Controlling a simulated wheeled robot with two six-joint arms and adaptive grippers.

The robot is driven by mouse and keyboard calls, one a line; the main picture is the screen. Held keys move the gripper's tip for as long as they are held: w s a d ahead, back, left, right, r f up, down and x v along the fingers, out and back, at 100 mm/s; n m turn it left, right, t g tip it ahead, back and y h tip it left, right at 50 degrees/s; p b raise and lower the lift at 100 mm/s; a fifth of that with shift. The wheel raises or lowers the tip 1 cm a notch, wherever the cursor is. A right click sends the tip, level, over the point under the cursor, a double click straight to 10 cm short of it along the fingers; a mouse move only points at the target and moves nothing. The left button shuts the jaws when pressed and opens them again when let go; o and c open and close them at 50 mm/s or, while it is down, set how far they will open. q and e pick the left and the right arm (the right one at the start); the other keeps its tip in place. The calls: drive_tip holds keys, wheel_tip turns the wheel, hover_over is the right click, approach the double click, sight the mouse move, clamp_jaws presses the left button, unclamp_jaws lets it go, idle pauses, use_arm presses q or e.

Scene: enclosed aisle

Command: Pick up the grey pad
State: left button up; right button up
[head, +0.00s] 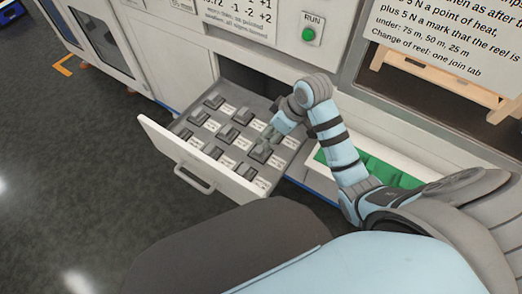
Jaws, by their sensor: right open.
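An open drawer (200,163) holds several dark grey pads in rows, with small white labels beside them. One grey pad (213,102) lies near the back left, another (227,132) near the middle, and another (261,153) on the right side. They look alike; I cannot tell which single one the task names. My right gripper (267,138) reaches down over the right part of the drawer, close to the right-side pad. It is open, and I see nothing held. Whether it touches a pad is unclear. The arm hides the drawer's back right corner. My left gripper is out of view.
The drawer's front has a handle (194,181). A white cabinet with a green RUN button (308,34) and printed signs (445,40) rises behind. Dark floor (75,170) is clear at left.

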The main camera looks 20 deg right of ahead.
sight(261, 148)
drive_tip(key=b+x, duration=0.1)
drive_tip(key=x, duration=0.3)
drive_tip(key=b+x, duration=0.2)
drive_tip(key=x, duration=0.2)
drive_tip(key=d+b+x, duration=0.1)
drive_tip(key=b+x, duration=0.1)
drive_tip(key=x, duration=0.3)
drive_tip(key=shift+s+f, duration=0.25)
drive_tip(key=shift+s, duration=0.1)
drive_tip(key=shift+r, duration=0.1)
drive_tip(key=c, duration=1.2)
drive_tip(key=shift+c, duration=0.2)
wheel_tip(261, 148, up, 20)
drive_tip(key=p, duration=0.6)
drive_tip(key=shift+p, duration=0.3)
